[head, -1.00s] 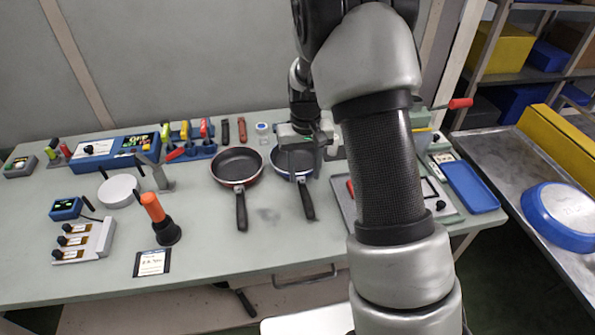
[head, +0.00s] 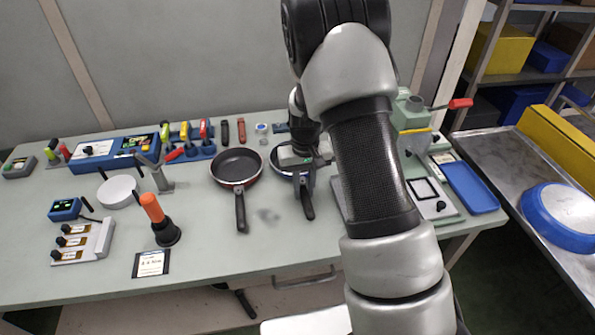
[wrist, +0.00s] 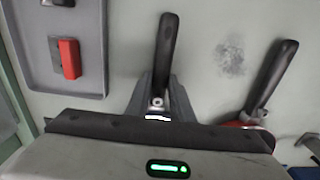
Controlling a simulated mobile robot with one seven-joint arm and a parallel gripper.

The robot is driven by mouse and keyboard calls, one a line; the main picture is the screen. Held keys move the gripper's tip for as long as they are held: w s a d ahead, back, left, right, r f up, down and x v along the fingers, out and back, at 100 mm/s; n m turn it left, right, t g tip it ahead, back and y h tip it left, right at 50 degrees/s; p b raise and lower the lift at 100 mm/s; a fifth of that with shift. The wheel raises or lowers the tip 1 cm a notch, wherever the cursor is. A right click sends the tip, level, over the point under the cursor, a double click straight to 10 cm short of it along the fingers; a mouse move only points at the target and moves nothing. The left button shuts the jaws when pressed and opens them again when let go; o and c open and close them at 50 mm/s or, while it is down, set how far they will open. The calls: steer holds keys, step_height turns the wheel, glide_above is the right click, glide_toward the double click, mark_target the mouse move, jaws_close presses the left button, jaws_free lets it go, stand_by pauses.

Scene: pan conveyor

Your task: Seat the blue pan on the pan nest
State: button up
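The blue pan (head: 279,171) lies on the bench, mostly hidden behind my gripper; its blue rim shows at the left. Its black handle (head: 307,206) points to the front of the bench. My gripper (head: 302,187) is low over the pan at the handle's root. In the wrist view the handle (wrist: 166,45) runs between my two dark fingers (wrist: 160,88); whether they are closed on it cannot be told. I cannot make out a pan nest with certainty.
A red pan (head: 236,168) lies close to the left, handle forward. A grey tray with a red block (wrist: 68,58) lies on the other side. A blue tray (head: 470,187) is at the bench's right end. A blue round item (head: 560,217) rests on the metal surface at right.

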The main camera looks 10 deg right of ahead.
jaws_close()
